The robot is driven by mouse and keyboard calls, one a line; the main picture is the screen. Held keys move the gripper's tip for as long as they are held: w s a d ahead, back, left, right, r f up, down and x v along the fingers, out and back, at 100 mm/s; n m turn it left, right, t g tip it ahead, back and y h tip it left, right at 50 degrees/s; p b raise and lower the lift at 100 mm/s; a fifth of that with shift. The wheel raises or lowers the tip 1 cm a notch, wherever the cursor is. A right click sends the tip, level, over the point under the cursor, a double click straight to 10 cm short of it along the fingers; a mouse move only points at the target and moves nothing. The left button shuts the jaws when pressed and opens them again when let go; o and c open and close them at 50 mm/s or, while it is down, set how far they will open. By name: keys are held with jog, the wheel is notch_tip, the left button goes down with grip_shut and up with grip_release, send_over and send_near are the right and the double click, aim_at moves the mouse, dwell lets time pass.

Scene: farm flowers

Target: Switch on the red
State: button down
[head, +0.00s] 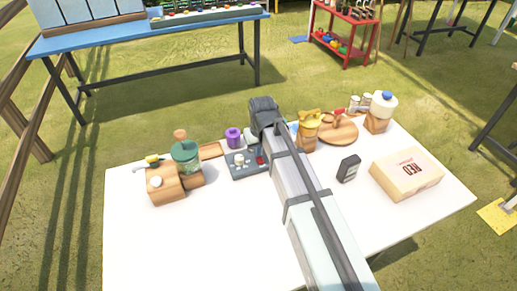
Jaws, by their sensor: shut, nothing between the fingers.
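A dark grey panel (240,174) lies on the white table near its back edge, left of my arm. A small red switch (260,161) sits at the panel's right side, beside several pale knobs or buttons (239,160). Whether the red switch is on or off is too small to tell. My gripper (265,118), at the dark far end of my arm, is above and just behind the panel's right side. It is shut and holds nothing. Its fingertips are hard to make out, and my arm may hide part of the panel's right edge.
A purple item (233,137) stands behind the panel. A yellow-topped container (308,132), dark box (348,169) and "RED" carton (406,174) stand right. The white table's (190,250) front left is clear.

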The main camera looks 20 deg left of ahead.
aim_at(261, 161)
jog(key=shift+w+a+f, duration=0.3)
jog(key=shift+a+f, duration=0.05)
jog(key=shift+f, duration=0.25)
dwell(0.3)
jog(key=shift+s+d, duration=0.6)
notch_tip(261, 161, up, 14)
jog(key=w+a, duration=0.3)
jog(key=s+d, duration=0.4)
jog(key=f, duration=0.4)
jog(key=w+a+f, duration=0.1)
jog(key=f, duration=0.7)
jog(key=shift+w+a+f, duration=0.25)
jog(key=shift+w+f, duration=0.05)
jog(key=shift+f, duration=0.05)
